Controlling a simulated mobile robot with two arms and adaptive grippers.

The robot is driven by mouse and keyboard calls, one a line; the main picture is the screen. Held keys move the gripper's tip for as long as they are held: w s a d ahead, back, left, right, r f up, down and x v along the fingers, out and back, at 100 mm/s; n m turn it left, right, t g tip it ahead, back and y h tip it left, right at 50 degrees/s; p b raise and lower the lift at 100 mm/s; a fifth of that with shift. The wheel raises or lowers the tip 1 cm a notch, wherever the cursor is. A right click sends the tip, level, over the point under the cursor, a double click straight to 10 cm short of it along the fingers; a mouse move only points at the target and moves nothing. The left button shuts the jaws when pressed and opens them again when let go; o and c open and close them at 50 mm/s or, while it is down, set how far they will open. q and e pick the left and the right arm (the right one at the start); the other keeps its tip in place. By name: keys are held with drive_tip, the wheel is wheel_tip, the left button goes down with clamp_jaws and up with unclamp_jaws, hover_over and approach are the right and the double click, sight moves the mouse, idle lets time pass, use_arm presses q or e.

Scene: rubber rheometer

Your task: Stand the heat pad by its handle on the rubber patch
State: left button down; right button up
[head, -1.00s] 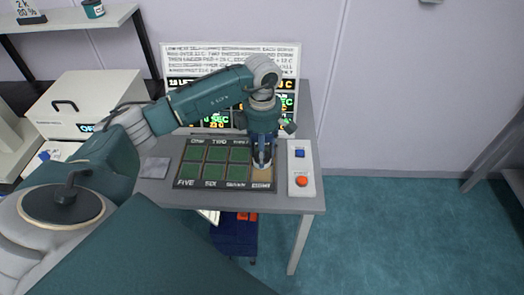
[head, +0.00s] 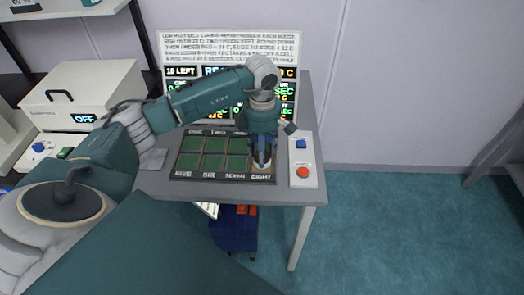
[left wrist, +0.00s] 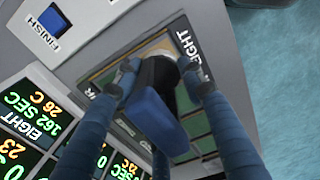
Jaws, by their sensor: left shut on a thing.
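The heat pad has a blue handle (left wrist: 157,112) and a dark body with a pale end. In the left wrist view my left gripper (left wrist: 160,85) is shut on it, one finger on each side. In the head view my left gripper (head: 261,160) points down over the front right cell of the dark tray (head: 221,178), labelled EIGHT. The tan rubber patch (left wrist: 164,44) shows in the left wrist view around the pad's far end, partly hidden by it. I cannot tell whether the pad touches the patch. My right gripper is not in view.
A white button box with a blue button (head: 301,144) and a red button (head: 303,172) stands right of the tray. A text and number display (head: 232,46) stands behind. A white oven-like box (head: 82,100) marked OFF is at left. Other tray cells are green.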

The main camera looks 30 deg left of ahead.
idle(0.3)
use_arm(q)
drive_tip(key=shift+f+b, duration=0.6)
idle(0.4)
drive_tip(key=c, duration=1.1)
unclamp_jaws()
drive_tip(key=shift+o, duration=0.6)
drive_tip(key=shift+s, duration=0.1)
wheel_tip(320, 180, up, 12)
drive_tip(key=shift+r, duration=0.1)
